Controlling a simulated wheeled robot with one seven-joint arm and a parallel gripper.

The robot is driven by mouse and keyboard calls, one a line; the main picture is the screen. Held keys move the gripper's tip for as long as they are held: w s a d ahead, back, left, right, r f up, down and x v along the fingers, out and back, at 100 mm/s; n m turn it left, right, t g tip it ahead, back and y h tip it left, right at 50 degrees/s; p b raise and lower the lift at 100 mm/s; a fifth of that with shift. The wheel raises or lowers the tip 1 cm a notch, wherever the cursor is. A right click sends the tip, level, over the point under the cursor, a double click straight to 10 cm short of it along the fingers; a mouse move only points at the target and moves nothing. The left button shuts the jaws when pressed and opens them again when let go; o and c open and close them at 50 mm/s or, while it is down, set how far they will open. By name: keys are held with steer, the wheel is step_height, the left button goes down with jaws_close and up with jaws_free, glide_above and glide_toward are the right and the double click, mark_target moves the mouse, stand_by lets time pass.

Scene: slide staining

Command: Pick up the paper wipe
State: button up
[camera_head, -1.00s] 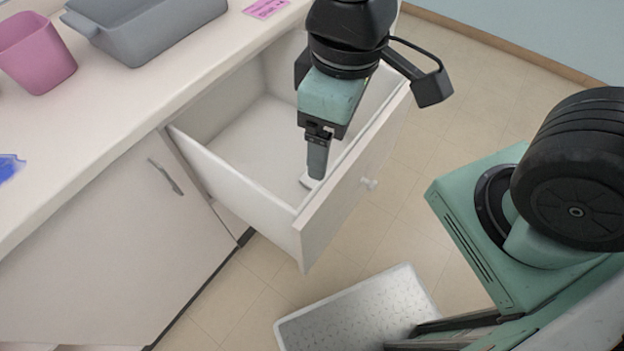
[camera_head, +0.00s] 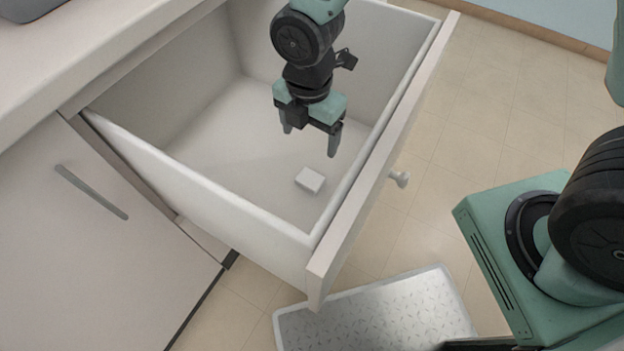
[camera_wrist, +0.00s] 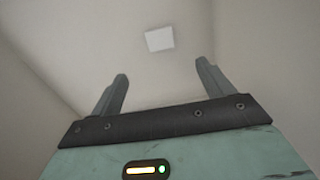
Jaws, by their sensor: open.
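The paper wipe (camera_head: 310,180) is a small white folded block on the drawer floor, near the drawer's front wall. It also shows in the wrist view (camera_wrist: 159,39) as a pale square, ahead of the fingertips and roughly between their lines. My gripper (camera_head: 311,142) is inside the open drawer, above its floor, pointing down. Its two fingers are spread with nothing between them. In the wrist view my gripper (camera_wrist: 163,72) is also empty, and the wipe is apart from both fingers.
The white drawer (camera_head: 190,195) is pulled out, with walls around my gripper; its front panel (camera_head: 375,165) has a round knob (camera_head: 400,179). A counter (camera_head: 90,50) and a cabinet door (camera_head: 100,240) lie to the left. A patterned white step or tray (camera_head: 380,315) is on the floor.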

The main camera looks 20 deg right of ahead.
mark_target(310, 178)
step_height(310, 178, down, 15)
steer(key=b, duration=0.4)
steer(key=shift+r, duration=0.15)
steer(key=c, duration=1.1)
